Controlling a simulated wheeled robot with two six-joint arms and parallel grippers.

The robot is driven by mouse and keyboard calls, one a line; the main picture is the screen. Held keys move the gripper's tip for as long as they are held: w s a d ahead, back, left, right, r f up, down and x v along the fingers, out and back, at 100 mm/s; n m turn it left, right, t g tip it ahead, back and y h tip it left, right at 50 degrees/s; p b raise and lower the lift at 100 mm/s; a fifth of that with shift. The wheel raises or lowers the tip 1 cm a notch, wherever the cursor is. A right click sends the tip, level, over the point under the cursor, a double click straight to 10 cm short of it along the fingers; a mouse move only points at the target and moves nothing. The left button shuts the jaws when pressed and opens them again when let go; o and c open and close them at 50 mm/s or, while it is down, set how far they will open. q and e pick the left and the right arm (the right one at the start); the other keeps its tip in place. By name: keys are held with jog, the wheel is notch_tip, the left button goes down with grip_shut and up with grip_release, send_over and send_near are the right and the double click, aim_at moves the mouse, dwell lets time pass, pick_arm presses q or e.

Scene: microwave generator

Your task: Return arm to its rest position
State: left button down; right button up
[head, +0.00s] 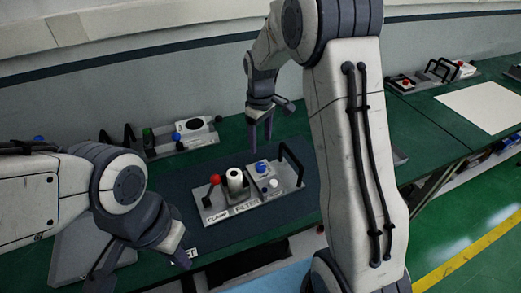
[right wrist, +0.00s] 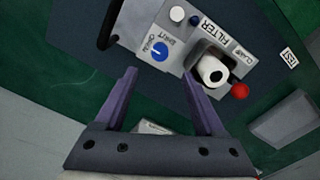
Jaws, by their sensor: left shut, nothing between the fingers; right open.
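My right gripper (head: 261,132) hangs fingers-down above the green bench, behind the filter fixture in the head view. In the right wrist view its two purple fingers (right wrist: 159,75) are apart with nothing between them. The grey filter fixture (head: 228,217) shows below it, with a white cylinder (head: 235,182), a red ball knob (head: 215,179), a blue knob (head: 262,167) and a black handle (head: 293,166). In the right wrist view the fixture (right wrist: 181,63) lies beyond the fingertips, apart from them. My left gripper (head: 183,261) is low at the front left, shut and empty.
The fixture stands on a dark mat (head: 300,205) on the green bench (head: 320,137). Another unit with a white front (head: 195,130) stands at the back left. A white sheet (head: 482,106) lies at the right. A grey wall runs behind the bench.

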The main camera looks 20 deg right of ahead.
jog(key=shift+r, duration=0.2)
dwell(0.3)
jog(key=s+a+r, duration=0.3)
jog(key=s+a, duration=0.4)
jog(key=s+a+r, duration=0.3)
jog(key=s+a, duration=0.4)
jog(key=s+a+n+y, duration=0.1)
jog(key=s, duration=1.4)
jog(key=shift+s+a+f, duration=0.25)
jog(key=shift+s+a, duration=0.1)
